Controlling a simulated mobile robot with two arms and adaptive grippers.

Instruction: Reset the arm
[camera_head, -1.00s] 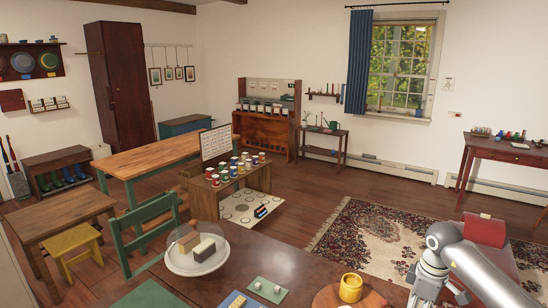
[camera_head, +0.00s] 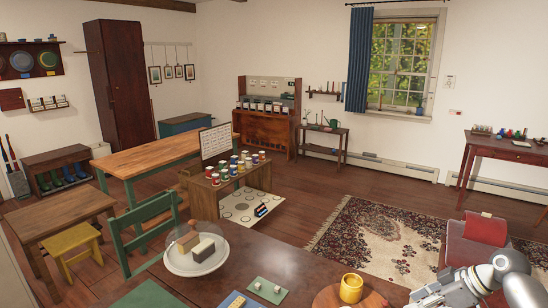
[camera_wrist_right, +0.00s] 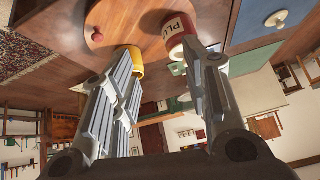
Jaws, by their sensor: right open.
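My right arm enters at the bottom right of the head view, its gripper partly cut off by the lower edge. In the right wrist view, the fingers of my right gripper (camera_wrist_right: 160,58) are spread, with nothing held between them. A yellow mug (camera_head: 351,288) stands on a round wooden board (camera_head: 328,297) on the dark table; the mug also shows beside the left finger in the wrist view (camera_wrist_right: 137,56). A red-and-white labelled can (camera_wrist_right: 178,28) appears by the right fingertip; I cannot tell whether they touch. My left gripper is out of view.
The dark table (camera_head: 285,267) also holds a white plate with blocks under a clear cover (camera_head: 196,262) and a green mat (camera_head: 268,289). A red chair (camera_head: 474,245) stands beyond my right arm. Rug (camera_head: 375,235) and open floor lie behind the table.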

